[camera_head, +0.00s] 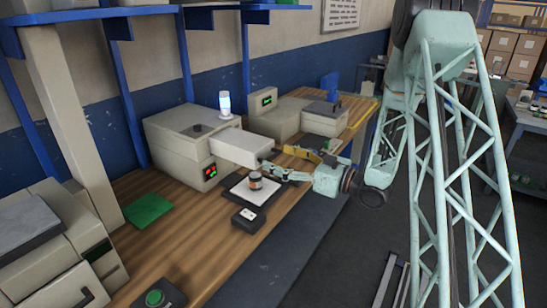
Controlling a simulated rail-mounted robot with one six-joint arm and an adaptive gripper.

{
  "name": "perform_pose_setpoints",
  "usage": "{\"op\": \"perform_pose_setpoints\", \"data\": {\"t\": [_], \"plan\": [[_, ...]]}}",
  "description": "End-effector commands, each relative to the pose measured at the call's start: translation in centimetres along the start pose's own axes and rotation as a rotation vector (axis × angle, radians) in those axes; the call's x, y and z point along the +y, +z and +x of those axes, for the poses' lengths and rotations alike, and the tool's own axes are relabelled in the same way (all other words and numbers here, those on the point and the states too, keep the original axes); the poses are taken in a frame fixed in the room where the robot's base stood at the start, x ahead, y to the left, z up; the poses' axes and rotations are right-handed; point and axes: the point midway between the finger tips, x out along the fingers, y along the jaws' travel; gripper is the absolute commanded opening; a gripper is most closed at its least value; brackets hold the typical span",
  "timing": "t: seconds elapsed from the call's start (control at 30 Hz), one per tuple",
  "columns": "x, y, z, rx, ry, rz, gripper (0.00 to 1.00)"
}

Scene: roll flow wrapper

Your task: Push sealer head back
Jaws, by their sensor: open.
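The sealer head looks to be the pale box-shaped block (240,148) that sticks out to the right from a beige machine (178,140) with a red-lit panel. My gripper (272,172) is open, just below and to the right of the block's front end. From this view I cannot tell whether it touches the block. My pale green arm reaches in from the right. A small dark jar with an orange and white label (256,180) stands on a white, black-edged plate (243,194) below the block, close to my gripper.
A small black box with a white face (248,215) lies in front of the plate. A yellow part (309,155) sits behind my gripper. A green mat (148,210) lies on the wooden bench at left. Another beige machine (275,120) stands farther back. The bench's front edge is close by.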

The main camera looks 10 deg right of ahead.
Motion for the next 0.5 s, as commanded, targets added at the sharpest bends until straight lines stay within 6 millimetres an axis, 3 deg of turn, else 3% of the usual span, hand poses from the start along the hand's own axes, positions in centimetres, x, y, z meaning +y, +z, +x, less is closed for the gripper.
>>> {"op": "perform_pose_setpoints", "data": {"t": [0.2, 0.5], "plan": [[-0.1, 0.0, 1.8, 0.000, -0.001, -0.001, 0.70], [0.0, 0.0, 2.5, 0.000, 0.000, 0.000, 0.70]]}}
